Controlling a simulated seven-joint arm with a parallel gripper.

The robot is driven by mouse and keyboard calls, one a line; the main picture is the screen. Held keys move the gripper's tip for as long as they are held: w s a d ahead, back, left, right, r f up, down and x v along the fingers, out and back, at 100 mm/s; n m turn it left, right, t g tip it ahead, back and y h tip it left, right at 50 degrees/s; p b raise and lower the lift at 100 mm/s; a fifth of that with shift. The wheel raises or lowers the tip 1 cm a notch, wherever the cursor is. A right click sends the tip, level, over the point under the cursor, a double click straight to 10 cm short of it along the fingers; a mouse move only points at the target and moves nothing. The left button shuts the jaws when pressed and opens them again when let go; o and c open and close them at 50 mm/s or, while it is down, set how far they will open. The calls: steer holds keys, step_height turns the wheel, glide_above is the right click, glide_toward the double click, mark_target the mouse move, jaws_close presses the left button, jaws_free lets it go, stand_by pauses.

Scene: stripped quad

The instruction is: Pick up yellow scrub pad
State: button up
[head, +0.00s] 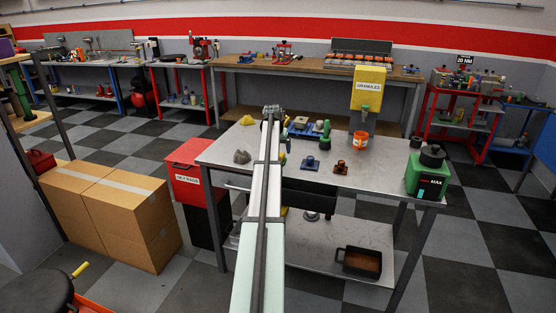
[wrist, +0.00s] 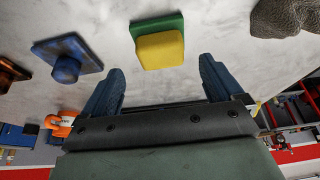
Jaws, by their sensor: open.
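A yellow block on a green layer, which looks like the yellow scrub pad (wrist: 160,50), lies on the metal tabletop in the wrist view. Part of it shows beside my arm in the head view (head: 282,159). My gripper (wrist: 157,82) is open and empty. Its two blue fingers stand apart, one toward each side of the pad, and the pad appears just beyond their tips. The gap between the fingers and the pad cannot be judged. In the head view my arm hides much of that spot.
A grey lump (head: 242,157) and a blue knobbed piece (head: 310,163) flank the pad. A brown knobbed piece (head: 340,168), an orange container (head: 360,140) and a green canister (head: 428,175) stand farther right. A yellow item (head: 247,120) lies at the back left of the metal table (head: 385,178).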

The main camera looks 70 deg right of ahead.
steer(key=x, duration=0.5)
steer(key=shift+a, duration=0.1)
steer(key=shift+c, duration=0.2)
steer(key=c, duration=0.9)
